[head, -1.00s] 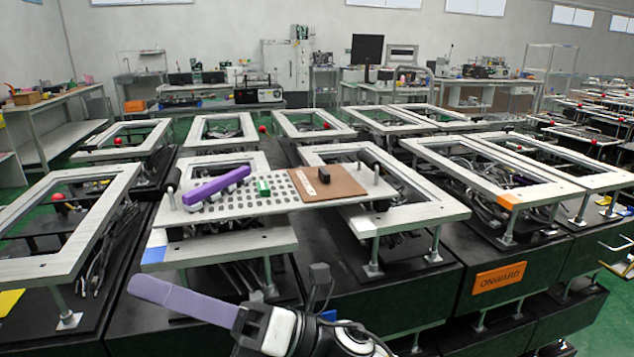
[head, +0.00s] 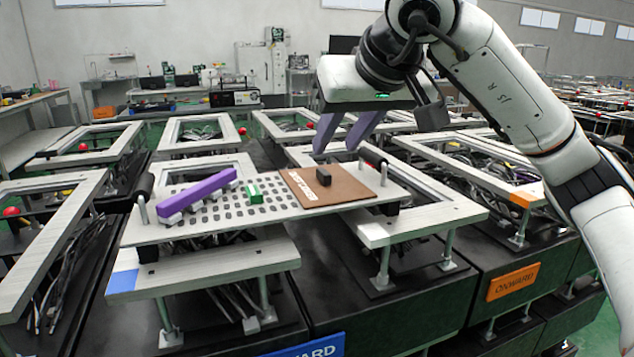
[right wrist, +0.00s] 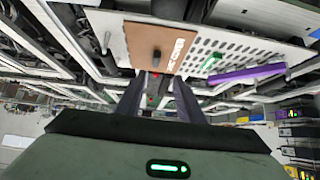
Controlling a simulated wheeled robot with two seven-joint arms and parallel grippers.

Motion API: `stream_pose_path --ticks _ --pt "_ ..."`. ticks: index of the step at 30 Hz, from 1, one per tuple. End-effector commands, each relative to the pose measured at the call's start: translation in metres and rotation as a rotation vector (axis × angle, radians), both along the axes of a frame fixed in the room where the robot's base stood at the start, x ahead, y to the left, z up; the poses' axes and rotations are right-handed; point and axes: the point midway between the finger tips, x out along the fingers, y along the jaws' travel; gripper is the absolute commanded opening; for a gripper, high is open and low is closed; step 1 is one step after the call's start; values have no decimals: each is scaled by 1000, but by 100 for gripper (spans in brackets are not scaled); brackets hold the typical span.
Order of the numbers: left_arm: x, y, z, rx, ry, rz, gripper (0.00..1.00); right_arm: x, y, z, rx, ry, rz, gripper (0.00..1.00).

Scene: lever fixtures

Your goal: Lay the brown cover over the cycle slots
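The brown cover (head: 345,190) lies flat on the right part of the white slotted board (head: 235,225), with a small black knob (head: 323,175) on top. The cycle slots (head: 225,208) are grey marks in rows left of the cover and look uncovered. The right wrist view also shows the cover (right wrist: 143,45) and the slots (right wrist: 225,45). My right gripper (head: 335,153) is open and empty, its purple fingers apart above and behind the cover's far edge. In the right wrist view its two fingers (right wrist: 152,92) are spread. My left gripper is not in view.
A purple bar (head: 197,195) lies over the board's left part, beside a small green block (head: 255,194). Upright posts with black rollers stand at the board's left end (head: 143,195) and right end (head: 373,158). Metal frames (head: 440,215) surround the board.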

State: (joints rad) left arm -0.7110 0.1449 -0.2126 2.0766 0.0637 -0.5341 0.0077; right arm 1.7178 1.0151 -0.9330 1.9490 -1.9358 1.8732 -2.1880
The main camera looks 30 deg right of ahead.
Motion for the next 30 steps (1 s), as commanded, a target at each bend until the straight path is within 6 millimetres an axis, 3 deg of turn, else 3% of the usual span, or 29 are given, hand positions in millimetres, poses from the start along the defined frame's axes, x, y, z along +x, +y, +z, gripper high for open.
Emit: stream_pose_path --ticks 3,14,21,30 --pt "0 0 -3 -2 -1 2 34 7 -10 -8 -22 -2 -13 34" --pt "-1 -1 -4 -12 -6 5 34 34 -15 -36 -19 -4 -11 34" --pt "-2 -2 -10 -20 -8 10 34 54 -22 -66 -17 -2 -11 34" --pt "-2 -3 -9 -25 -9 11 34 63 -24 -72 -18 -6 -9 34"
